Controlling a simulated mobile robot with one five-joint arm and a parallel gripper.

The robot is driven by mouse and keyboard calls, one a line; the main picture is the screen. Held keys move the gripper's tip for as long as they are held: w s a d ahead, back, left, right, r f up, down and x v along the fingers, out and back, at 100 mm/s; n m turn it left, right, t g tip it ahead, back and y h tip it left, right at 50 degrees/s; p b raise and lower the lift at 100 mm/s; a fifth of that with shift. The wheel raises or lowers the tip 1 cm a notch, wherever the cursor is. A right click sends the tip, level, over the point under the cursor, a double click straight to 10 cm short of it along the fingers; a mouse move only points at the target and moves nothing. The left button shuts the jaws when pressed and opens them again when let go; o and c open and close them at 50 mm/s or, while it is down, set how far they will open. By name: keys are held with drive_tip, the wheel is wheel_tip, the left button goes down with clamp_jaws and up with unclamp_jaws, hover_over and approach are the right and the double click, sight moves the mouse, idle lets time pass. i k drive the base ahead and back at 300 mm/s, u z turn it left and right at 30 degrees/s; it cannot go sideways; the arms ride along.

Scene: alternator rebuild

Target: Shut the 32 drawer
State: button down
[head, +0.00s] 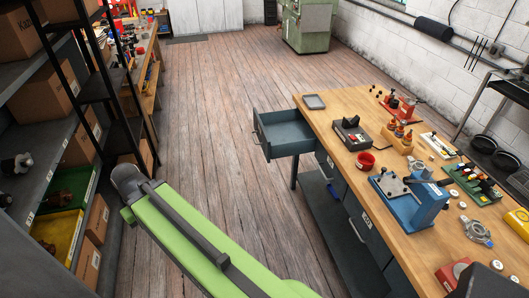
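A grey drawer (289,147) stands pulled out from the left end of the wooden workbench (345,110). Its inside looks empty, and a handle (262,138) is on its front, which faces left. I cannot read a number on it. My green arm reaches up from the bottom of the picture and ends in a dark rounded joint at the left, well apart from the drawer. No gripper fingers show, so I cannot see whether my gripper is open or shut.
More closed drawers (359,229) and a lower shelf (335,223) are under the bench. The bench top holds a blue fixture (412,203), a red bowl (365,160) and several parts. A rack with boxes (75,150) stands left. Wooden floor (210,130) is clear between.

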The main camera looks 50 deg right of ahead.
sight(283, 133)
drive_tip(key=i, duration=0.85)
drive_tip(key=u, duration=0.05)
